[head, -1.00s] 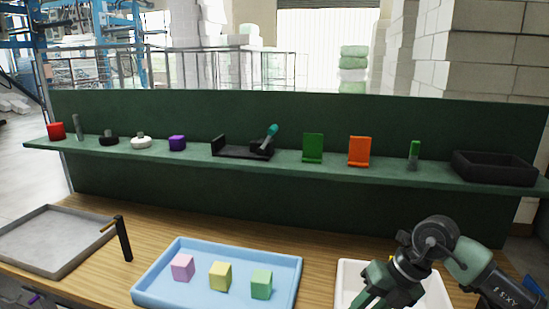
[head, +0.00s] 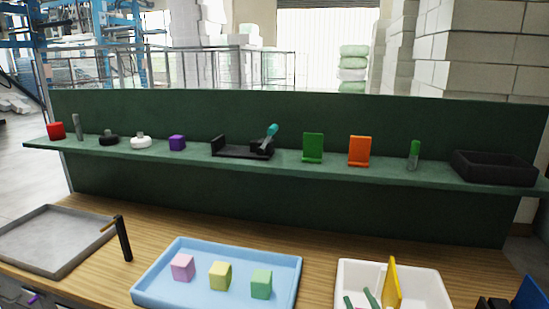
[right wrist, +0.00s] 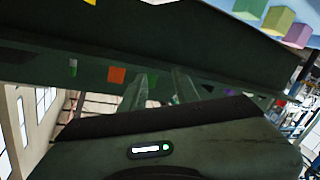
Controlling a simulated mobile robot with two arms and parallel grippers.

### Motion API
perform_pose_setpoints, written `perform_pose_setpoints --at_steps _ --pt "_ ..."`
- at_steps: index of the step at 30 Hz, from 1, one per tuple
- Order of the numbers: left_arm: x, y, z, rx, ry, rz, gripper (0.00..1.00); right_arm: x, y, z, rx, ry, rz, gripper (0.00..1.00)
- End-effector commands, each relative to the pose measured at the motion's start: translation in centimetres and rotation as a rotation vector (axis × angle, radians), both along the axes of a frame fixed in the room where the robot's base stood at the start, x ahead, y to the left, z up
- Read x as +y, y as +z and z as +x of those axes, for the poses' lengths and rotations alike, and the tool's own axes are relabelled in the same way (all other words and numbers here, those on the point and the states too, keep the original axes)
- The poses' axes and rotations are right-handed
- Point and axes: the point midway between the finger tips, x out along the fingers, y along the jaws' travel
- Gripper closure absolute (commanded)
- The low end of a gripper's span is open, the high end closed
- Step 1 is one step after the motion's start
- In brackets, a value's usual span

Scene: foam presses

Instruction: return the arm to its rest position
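My right gripper (right wrist: 157,84) shows in the right wrist view. Its two fingers stand apart with nothing between them, and the shelf shows beyond them. In the head view most of the right arm is out of frame; only a dark piece, probably of this arm, shows at the bottom right edge. My left gripper is not in view.
A white bin (head: 435,285) holds a yellow piece (head: 393,284) and green pieces. A blue tray (head: 205,296) holds pink, yellow and green cubes. A grey tray (head: 45,240) lies left. The green shelf (head: 340,172) carries several objects. Bare wood (head: 318,265) separates tray and bin.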

Motion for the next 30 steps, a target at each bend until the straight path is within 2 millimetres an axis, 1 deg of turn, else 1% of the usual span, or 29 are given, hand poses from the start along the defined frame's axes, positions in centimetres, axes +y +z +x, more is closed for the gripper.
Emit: perform_pose_setpoints --at_steps 1,2,3,5,6,8,9,11,12,14,15,20,21,26,29,30 --pt "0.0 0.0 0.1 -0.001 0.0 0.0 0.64 -1.3 -3.5 -1.8 0.139 -0.06 0.045 0.7" --pt "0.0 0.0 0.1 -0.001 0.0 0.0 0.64 -2.0 -5.3 -3.0 0.219 -0.091 0.066 0.7" --pt "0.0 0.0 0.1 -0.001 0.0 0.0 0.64 -2.7 -7.7 -4.7 0.324 -0.126 0.092 0.7" --pt "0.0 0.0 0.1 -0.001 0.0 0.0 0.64 -3.4 -10.8 -7.4 0.469 -0.167 0.122 0.7" --pt "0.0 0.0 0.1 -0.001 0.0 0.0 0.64 -3.6 -12.6 -9.2 0.556 -0.186 0.138 0.7" --pt "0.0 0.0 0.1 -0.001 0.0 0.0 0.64 -3.9 -14.7 -11.9 0.672 -0.208 0.158 0.7" --pt "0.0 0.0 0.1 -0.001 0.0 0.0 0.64 -3.9 -15.8 -13.5 0.74 -0.218 0.168 0.7" --pt "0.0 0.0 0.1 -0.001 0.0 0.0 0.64 -3.9 -17.2 -15.9 0.833 -0.228 0.183 0.7" --pt "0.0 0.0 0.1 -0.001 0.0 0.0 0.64 -3.8 -18.0 -17.4 0.892 -0.233 0.19 0.7" --pt "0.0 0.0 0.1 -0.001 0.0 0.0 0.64 -3.7 -19.0 -19.6 0.973 -0.237 0.201 0.7" --pt "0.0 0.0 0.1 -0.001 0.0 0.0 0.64 -3.5 -19.5 -21.0 1.024 -0.238 0.209 0.7" --pt "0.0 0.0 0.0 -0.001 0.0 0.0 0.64 -2.9 -21.0 -26.4 1.214 -0.233 0.23 0.7" --pt "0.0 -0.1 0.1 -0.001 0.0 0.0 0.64 -2.9 -22.2 -26.0 1.219 -0.233 0.227 0.7" --pt "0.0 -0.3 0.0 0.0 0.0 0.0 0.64 -2.7 -26.7 -25.0 1.23 -0.234 0.222 0.7" --pt "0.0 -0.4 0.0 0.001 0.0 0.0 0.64 -2.6 -29.9 -24.7 1.243 -0.236 0.219 0.7" --pt "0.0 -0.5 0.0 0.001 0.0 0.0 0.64 -2.6 -31.3 -24.6 1.249 -0.237 0.218 0.7"
